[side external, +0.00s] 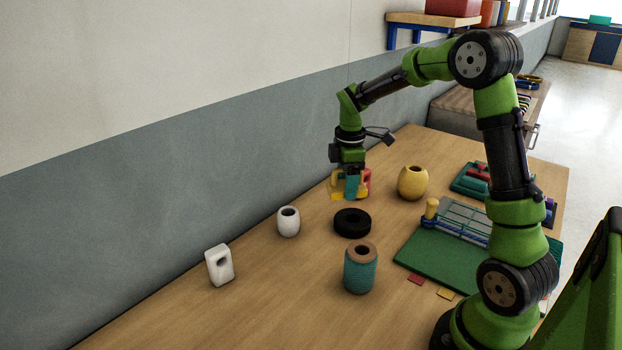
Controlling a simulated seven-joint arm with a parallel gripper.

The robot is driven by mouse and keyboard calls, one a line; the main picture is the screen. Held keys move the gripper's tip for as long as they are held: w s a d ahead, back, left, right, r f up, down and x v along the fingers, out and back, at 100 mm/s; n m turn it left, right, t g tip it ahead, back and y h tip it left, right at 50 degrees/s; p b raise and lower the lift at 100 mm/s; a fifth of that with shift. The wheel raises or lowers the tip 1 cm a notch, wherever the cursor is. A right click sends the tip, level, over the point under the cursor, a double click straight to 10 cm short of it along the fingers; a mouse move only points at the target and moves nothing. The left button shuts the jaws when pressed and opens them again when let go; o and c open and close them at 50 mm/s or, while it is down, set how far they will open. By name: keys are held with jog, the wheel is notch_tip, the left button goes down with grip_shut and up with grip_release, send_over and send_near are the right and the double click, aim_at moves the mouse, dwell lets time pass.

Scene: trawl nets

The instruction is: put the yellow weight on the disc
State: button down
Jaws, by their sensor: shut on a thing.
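My gripper (352,188) is shut on the yellow weight (336,189), a small block partly hidden behind the fingers. Teal and red parts show at the fingertips beside it. In the picture the gripper and weight are just above the disc, with a small gap between. I cannot tell how far they are from it in depth.
A white block (214,270) and a white pot-shaped float (288,226) stand left; a yellow one (413,185) stands right of the gripper. A teal spool (359,275) stands in front of the disc. A green board (424,257) lies right. The wall runs along the table's left edge.

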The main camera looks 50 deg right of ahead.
aim_at(353, 218)
jog(key=d, duration=0.2)
jog(key=d+r, duration=0.1)
jog(key=shift+s+d+m, duration=0.1)
jog(key=shift+s+m, duration=0.2)
jog(key=shift+m, duration=0.1)
notch_tip(353, 218, down, 10)
jog(key=shift+r, duration=0.1)
jog(key=shift+c, duration=1)
grip_release()
jog(key=shift+f, duration=0.2)
jog(key=shift+r, duration=0.1)
